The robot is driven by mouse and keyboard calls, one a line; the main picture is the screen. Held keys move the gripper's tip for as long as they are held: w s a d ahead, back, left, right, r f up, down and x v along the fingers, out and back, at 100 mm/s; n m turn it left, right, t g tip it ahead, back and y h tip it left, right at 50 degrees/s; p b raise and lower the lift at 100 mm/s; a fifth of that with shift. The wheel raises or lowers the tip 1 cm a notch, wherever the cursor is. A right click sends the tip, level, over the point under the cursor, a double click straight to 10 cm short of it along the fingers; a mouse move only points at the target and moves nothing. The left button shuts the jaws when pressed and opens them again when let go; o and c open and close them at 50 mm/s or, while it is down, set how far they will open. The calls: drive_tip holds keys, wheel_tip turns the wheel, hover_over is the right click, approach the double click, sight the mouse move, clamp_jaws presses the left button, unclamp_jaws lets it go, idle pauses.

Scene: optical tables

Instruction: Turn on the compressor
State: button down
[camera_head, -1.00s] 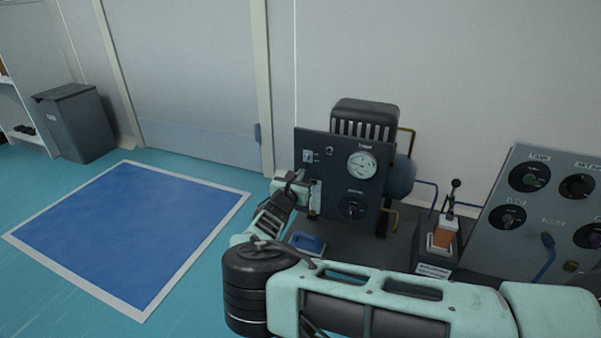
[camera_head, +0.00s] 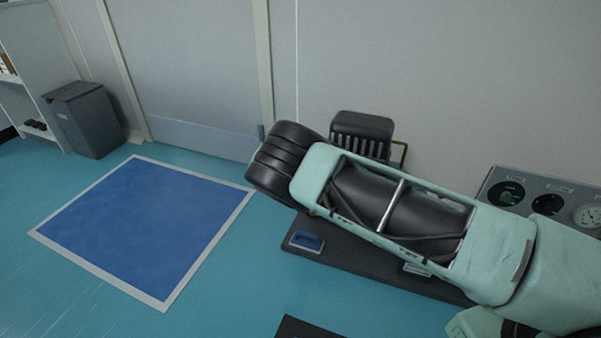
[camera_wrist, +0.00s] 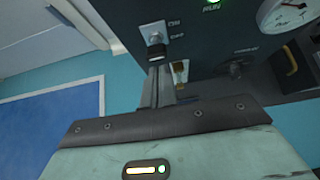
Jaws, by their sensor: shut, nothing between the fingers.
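The compressor's dark control panel (camera_wrist: 205,48) fills the upper part of the wrist view. Its toggle switch (camera_wrist: 153,32) has a light plate marked ON above and OFF below. The green RUN lamp (camera_wrist: 213,2) glows at the top edge. A round gauge (camera_wrist: 285,10) is partly cut off at the upper right. My gripper (camera_wrist: 158,72) is shut and empty, its tips close below the switch; I cannot tell whether they touch. In the head view my arm hides the panel and gripper, leaving the compressor's finned black top (camera_head: 362,126) visible.
A dark bench (camera_head: 345,258) with a small blue item (camera_head: 307,241) lies under my arm. Another instrument panel (camera_head: 530,195) stands at the right. A blue floor mat (camera_head: 145,230) and a grey bin (camera_head: 85,120) are at the left.

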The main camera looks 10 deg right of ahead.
drive_tip(key=shift+s+f, duration=0.1)
drive_tip(key=shift+f, duration=0.05)
drive_tip(key=shift+r+p, duration=0.65)
drive_tip(key=shift+r, duration=0.05)
wheel_tip(320, 180, down, 4)
drive_tip(key=s+a+b, duration=0.1)
drive_tip(key=s+b, duration=0.1)
drive_tip(key=b, duration=0.1)
drive_tip(key=s+a+r+p, duration=0.4)
drive_tip(key=s+r, duration=0.1)
drive_tip(key=r, duration=0.3)
drive_tip(key=shift+p, duration=0.35)
